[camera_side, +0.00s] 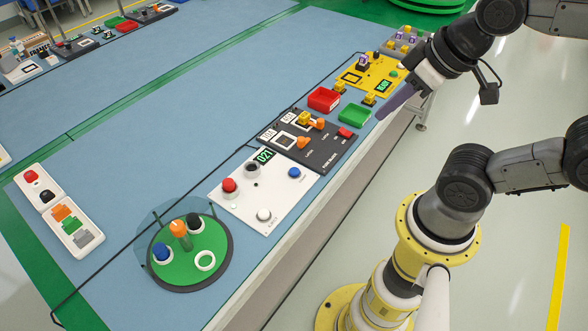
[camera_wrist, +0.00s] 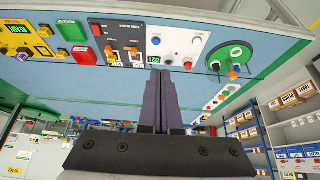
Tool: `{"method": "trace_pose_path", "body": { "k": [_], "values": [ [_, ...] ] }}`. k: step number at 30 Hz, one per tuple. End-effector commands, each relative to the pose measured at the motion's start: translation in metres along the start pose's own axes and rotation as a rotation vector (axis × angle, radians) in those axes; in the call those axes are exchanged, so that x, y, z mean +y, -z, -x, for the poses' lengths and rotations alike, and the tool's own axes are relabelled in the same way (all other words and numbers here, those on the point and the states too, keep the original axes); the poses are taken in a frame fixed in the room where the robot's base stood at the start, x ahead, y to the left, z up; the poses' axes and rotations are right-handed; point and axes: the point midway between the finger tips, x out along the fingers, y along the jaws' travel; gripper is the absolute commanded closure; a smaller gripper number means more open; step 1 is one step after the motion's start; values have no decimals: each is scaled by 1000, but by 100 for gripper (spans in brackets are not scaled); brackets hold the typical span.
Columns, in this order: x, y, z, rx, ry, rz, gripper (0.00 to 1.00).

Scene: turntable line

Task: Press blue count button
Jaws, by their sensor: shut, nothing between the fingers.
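The blue button (camera_side: 294,173) is on the right side of a white panel (camera_side: 236,205). The panel also has a red button (camera_side: 229,185), a white button (camera_side: 264,215), a dark round part (camera_side: 252,166) and a display (camera_side: 264,156) reading 021. In the wrist view the blue button (camera_wrist: 156,41) shows beyond my fingers, beside the white button (camera_wrist: 197,40). My gripper (camera_side: 380,117) is shut and empty, over the right edge of the table in the side view, well apart from the blue button. Its fingertips (camera_wrist: 160,73) are together in the wrist view.
A green turntable (camera_side: 220,240) with upright pegs and a white ring stands nearer the camera. A black switch panel (camera_side: 335,155), red tray (camera_side: 323,99), green tray (camera_side: 355,114) and yellow panel (camera_side: 385,68) lie beyond. The blue table's middle (camera_side: 190,100) is clear.

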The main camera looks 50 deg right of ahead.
Motion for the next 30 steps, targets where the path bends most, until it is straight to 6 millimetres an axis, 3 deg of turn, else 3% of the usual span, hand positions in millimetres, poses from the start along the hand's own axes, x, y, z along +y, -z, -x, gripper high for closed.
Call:
{"method": "trace_pose_path", "body": {
  "k": [6,11,17,24,27,30],
  "values": [
    [1,13,1,60,-2,-74,100],
    [6,59,1,236,-5,-205,100],
    [13,118,-25,402,21,-369,100],
    [12,160,-89,492,113,-529,100],
    [9,163,-128,487,164,-589,100],
    [6,153,-169,453,209,-642,100]
  ]
}}
